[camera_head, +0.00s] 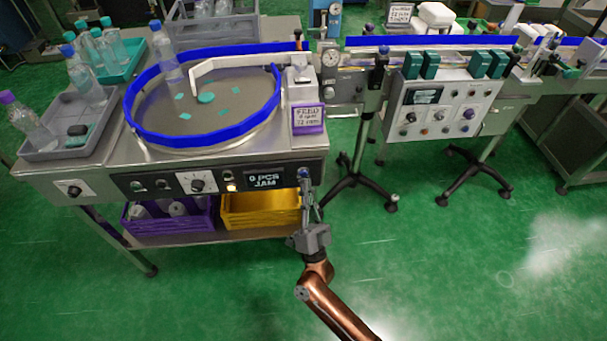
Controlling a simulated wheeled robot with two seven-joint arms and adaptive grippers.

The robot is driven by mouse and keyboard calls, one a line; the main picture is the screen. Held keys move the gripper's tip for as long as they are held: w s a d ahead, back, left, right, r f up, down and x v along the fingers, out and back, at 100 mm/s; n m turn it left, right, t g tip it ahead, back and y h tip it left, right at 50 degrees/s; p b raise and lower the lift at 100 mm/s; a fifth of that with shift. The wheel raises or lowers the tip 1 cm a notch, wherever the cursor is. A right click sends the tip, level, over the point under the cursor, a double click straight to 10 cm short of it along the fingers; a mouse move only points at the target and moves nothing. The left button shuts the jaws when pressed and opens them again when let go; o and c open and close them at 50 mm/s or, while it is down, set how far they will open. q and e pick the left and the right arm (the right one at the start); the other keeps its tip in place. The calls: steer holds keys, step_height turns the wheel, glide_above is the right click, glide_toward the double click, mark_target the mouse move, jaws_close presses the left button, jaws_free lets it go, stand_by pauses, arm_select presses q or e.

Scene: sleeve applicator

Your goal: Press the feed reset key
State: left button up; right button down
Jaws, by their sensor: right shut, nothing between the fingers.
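The feed table's front panel (120,184) carries knobs, small buttons and a dark display (265,178) reading "0 PCS JAM". A small lit yellowish button (231,187) sits left of the display. A small blue button (303,172) is at the panel's right end. The labels are too small to read, so I cannot tell which is the feed reset key. My right gripper (305,187) is shut and empty, pointing at the panel's right end. Its tips are at or just below the blue button; I cannot tell whether they touch it. My left gripper is out of view.
A round turntable (205,125) with a blue rim holds several teal pieces and a bottle (165,52). A grey tray (50,152) stands at left. Purple (140,224) and yellow (255,212) bins sit below. A conveyor control box (440,108) is at right. Green floor is clear in front.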

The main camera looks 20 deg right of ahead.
steer(key=shift+w, duration=0.15)
stand_by(0.4)
steer(key=shift+w+d, duration=0.1)
steer(key=shift+w, duration=0.15)
steer(key=shift+w+d, duration=0.15)
steer(key=shift+w, duration=0.25)
stand_by(0.7)
steer(key=shift+s, duration=0.1)
steer(key=shift+s+a+p, duration=0.3)
steer(key=shift+s+p, duration=0.1)
steer(key=shift+s, duration=0.3)
steer(key=shift+s, duration=0.1)
steer(key=s+p, duration=0.1)
steer(key=s, duration=0.1)
steer(key=s+a+p, duration=0.1)
steer(key=s, duration=0.1)
steer(key=shift+s+a, duration=0.15)
steer(key=shift+s, duration=0.15)
